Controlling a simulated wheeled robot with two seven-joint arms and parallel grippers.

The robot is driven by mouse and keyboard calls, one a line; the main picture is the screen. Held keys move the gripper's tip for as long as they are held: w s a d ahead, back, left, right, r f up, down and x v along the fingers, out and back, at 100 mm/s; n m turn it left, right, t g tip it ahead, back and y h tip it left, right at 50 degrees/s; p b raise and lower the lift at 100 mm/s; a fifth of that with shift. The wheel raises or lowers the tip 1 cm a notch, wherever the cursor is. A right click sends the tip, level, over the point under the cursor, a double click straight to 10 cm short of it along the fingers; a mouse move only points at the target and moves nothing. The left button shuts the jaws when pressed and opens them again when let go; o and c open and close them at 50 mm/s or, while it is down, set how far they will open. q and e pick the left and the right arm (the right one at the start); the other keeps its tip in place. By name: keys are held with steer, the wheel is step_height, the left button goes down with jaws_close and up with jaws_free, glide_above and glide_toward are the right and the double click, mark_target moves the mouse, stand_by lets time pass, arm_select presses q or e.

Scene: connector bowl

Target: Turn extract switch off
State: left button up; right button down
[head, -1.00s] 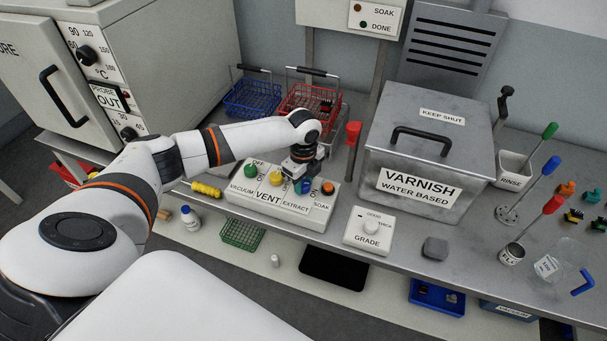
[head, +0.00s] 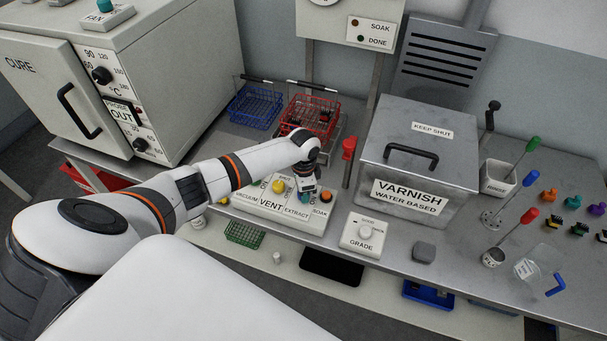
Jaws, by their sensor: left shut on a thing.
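The white switch panel (head: 262,208) stands on the bench, with labels VACUUM, VENT, EXTRACT and SOAK. A yellow knob (head: 279,186) stands at the VENT part and an orange knob (head: 326,197) at SOAK. My left gripper (head: 304,193) comes down over the EXTRACT place from above and is shut on the extract switch. The blue knob of that switch is almost wholly hidden by the fingers, so its setting cannot be read. My forearm hides part of the panel's left side. My right gripper is not in view.
Red basket (head: 310,115) and blue basket (head: 256,106) stand behind the panel. A red-topped post (head: 348,149), the GRADE box (head: 363,233) and the varnish tank (head: 418,160) stand to the right. The cure oven (head: 100,85) is at the left.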

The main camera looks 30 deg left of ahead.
arm_select(q)
steer(key=shift+r+n+p, duration=0.1)
steer(key=shift+n+p, duration=0.8)
steer(key=shift+n, duration=0.8)
steer(key=o, duration=1)
steer(key=shift+c, duration=0.2)
step_height(320, 180, up, 12)
steer(key=b, duration=0.2)
